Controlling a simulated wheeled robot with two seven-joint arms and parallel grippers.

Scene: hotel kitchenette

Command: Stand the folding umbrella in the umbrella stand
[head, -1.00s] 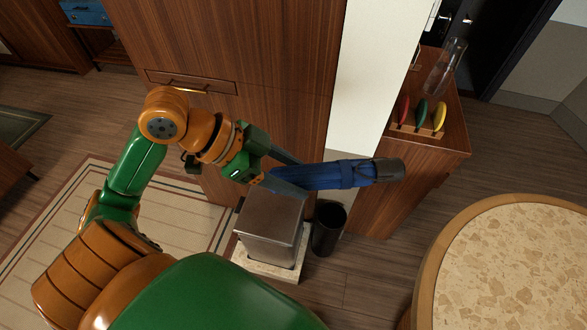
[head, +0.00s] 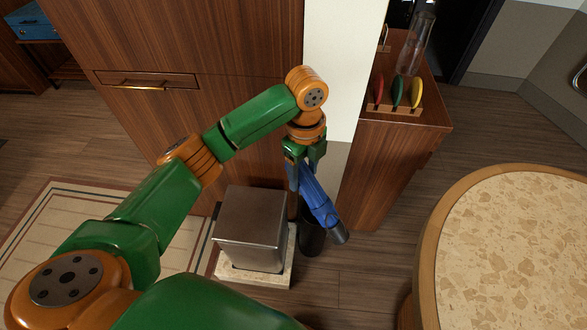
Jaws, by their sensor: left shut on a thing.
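The folding umbrella (head: 318,203) is blue with a dark end. My left gripper (head: 303,168) is shut on its upper part and points down. The umbrella hangs tilted, its dark end low and to the right. A dark round open container (head: 309,243), which looks like the umbrella stand, stands on the floor below. The umbrella crosses in front of it and hides much of its mouth. The umbrella appears to be above and outside it, though the exact gap cannot be told. My right gripper is not in view.
A metal box (head: 250,230) on a pale stone base (head: 254,277) stands just left of the dark container. A wooden cabinet (head: 395,150) with a glass vase (head: 417,45) and several coloured items in a rack is at the right. A round table (head: 520,250) is front right.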

